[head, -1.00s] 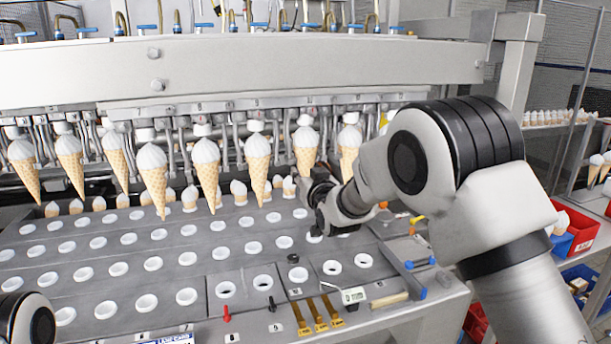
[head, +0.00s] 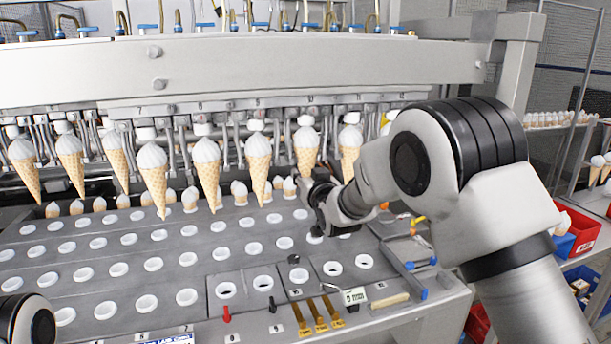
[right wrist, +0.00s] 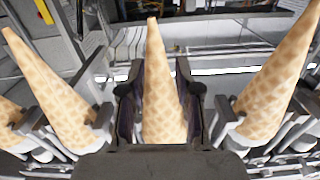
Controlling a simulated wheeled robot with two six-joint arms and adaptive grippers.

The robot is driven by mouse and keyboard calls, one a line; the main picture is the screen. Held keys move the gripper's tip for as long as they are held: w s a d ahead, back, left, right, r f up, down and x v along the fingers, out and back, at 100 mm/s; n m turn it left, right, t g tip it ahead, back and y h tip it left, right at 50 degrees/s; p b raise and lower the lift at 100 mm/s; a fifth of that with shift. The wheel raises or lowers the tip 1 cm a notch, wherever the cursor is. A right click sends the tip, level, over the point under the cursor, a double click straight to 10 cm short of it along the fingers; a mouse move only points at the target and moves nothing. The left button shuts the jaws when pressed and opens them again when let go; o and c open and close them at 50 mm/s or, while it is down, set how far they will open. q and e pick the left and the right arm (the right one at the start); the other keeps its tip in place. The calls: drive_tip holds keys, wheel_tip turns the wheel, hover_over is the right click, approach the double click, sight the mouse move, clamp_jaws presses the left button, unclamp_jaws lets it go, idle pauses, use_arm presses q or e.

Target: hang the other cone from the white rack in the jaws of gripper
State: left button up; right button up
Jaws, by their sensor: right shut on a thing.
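A row of waffle cones with white tops hangs tip down under the numbered beam of the machine. My right gripper (head: 318,192) is at the lower part of one hanging cone (head: 306,150), right of centre. In the right wrist view its fingers (right wrist: 160,105) are shut around a cone (right wrist: 162,90), which stands between neighbouring cones (right wrist: 55,90) and (right wrist: 275,80) held in metal jaws. Whether the machine's jaws also hold the gripped cone is hidden. White ring holders (head: 154,263) fill the grey plate; I cannot tell which part is the white rack. My left gripper is out of view.
Small cones (head: 240,192) stand in the back holders. Yellow clips (head: 318,315), a small display (head: 354,296) and a blue-ended bar frame (head: 415,265) lie near the front edge. A red bin (head: 582,232) is at the right.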

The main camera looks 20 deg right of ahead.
drive_tip(key=shift+f+b, duration=0.3)
drive_tip(key=shift+b, duration=0.05)
idle(0.3)
drive_tip(key=o, duration=1)
drive_tip(key=shift+c, duration=0.2)
drive_tip(key=shift+o, duration=0.3)
drive_tip(key=shift+o, duration=1.3)
drive_tip(key=shift+s, duration=0.15)
